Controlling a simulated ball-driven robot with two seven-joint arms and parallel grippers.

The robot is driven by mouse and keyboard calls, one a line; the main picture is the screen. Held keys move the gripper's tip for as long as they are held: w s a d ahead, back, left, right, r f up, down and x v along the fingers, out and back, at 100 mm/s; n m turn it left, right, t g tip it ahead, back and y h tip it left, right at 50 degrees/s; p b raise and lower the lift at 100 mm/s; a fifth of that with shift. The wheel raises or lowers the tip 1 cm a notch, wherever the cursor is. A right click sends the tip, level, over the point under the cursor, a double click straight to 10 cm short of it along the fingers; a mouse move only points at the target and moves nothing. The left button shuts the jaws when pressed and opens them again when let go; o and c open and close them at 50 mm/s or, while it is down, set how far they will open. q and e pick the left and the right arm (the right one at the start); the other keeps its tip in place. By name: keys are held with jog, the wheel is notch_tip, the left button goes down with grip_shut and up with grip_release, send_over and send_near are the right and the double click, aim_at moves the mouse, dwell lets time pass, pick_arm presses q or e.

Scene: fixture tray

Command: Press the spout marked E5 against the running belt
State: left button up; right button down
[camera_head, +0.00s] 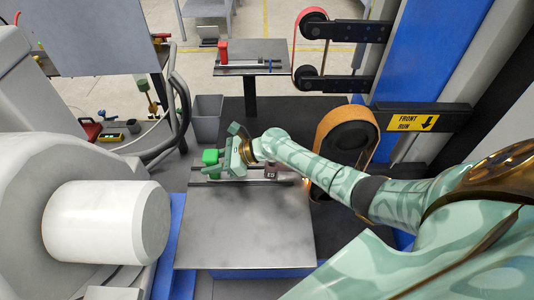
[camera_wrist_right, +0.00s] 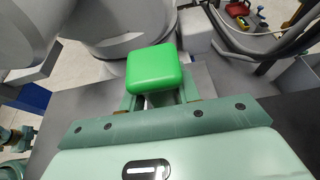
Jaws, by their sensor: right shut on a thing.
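The spout marked E5 (camera_head: 270,169) is a small dark reddish piece with a light label, at the right part of the dark rails (camera_head: 240,183) on the grey table. The brown belt (camera_head: 347,122) loops around a dark wheel just to its right. A small orange glow shows at the belt's lower left edge, near the spout; exact contact is hard to see. My right gripper (camera_head: 228,157) is shut on a green block (camera_head: 210,157) at the left end of the rails. In the right wrist view the green block (camera_wrist_right: 155,68) sits between the fingers.
The grey table (camera_head: 245,235) is bare in front of the rails. A grey bin (camera_head: 207,118) stands behind. A second table (camera_head: 250,67) at the back bears a red-handled piece (camera_head: 223,52). A yellow sign (camera_head: 411,122) reads FRONT RUN with a downward arrow.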

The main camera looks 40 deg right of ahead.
jog(key=shift+s+d+f, duration=0.1)
jog(key=shift+d+f, duration=0.05)
jog(key=shift+f, duration=0.15)
jog(key=w+a, duration=0.1)
jog(key=a, duration=0.1)
jog(key=w+a+b, duration=0.1)
jog(key=a, duration=0.1)
jog(key=shift+w, duration=0.3)
jog(key=shift+a+r, duration=0.15)
jog(key=shift+w+a, duration=0.1)
jog(key=shift+a, duration=0.05)
